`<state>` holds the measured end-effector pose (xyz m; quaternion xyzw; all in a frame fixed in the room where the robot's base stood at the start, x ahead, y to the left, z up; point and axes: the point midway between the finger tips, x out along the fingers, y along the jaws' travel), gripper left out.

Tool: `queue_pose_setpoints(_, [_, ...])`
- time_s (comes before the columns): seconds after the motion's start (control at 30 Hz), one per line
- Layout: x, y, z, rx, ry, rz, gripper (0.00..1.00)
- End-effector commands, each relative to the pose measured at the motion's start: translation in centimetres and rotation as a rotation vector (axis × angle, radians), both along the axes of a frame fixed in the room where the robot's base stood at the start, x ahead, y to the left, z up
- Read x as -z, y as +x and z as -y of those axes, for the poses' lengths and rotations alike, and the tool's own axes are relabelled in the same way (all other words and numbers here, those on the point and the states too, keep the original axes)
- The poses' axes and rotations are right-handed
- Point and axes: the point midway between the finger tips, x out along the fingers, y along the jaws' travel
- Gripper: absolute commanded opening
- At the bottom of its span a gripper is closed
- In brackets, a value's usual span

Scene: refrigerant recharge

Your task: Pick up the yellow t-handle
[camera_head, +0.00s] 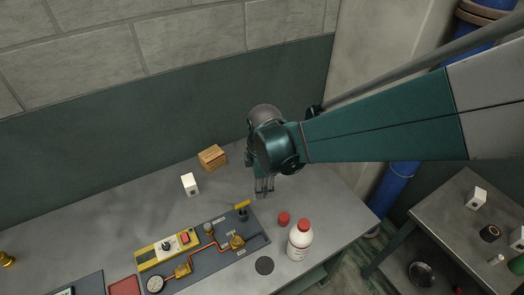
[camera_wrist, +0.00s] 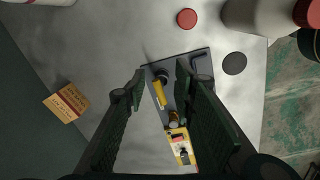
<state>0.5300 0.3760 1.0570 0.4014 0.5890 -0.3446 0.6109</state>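The yellow t-handle (camera_head: 242,205) sits on a dark upright post at the far right part of the dark panel (camera_head: 262,221). In the wrist view the yellow t-handle (camera_wrist: 159,93) shows between the two fingers, beyond their tips. My gripper (camera_head: 264,190) hangs above the table, a little right of and behind the handle in the head view. In the wrist view my gripper (camera_wrist: 161,70) is open, its dark fingers apart with nothing between the tips. The fingers hide parts of the panel there.
A white bottle (camera_head: 299,243) with a red cap, a separate red cap (camera_head: 284,218) and a black disc (camera_head: 264,265) stand right of the panel. The table's right edge is close.

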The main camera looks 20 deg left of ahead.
Motion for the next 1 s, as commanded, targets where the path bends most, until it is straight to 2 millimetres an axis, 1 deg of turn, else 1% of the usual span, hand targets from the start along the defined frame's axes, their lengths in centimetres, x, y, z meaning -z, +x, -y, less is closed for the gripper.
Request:
queue_pose_setpoints(0.03, [0.7, -0.2, -1.1, -0.043, -0.009, -0.007, 0.27])
queue_pose_setpoints(0.2, [2.8, -1.1, -4.0, -0.182, -0.036, -0.033, 0.27])
queue_pose_setpoints(0.4, [4.6, -2.1, -6.1, -0.293, -0.056, -0.053, 0.27])
queue_pose_setpoints(0.6, [5.2, -2.4, -6.6, -0.328, -0.063, -0.06, 0.27])
queue_pose_setpoints(1.0, [5.5, -2.4, -6.6, -0.328, -0.063, -0.06, 0.27])
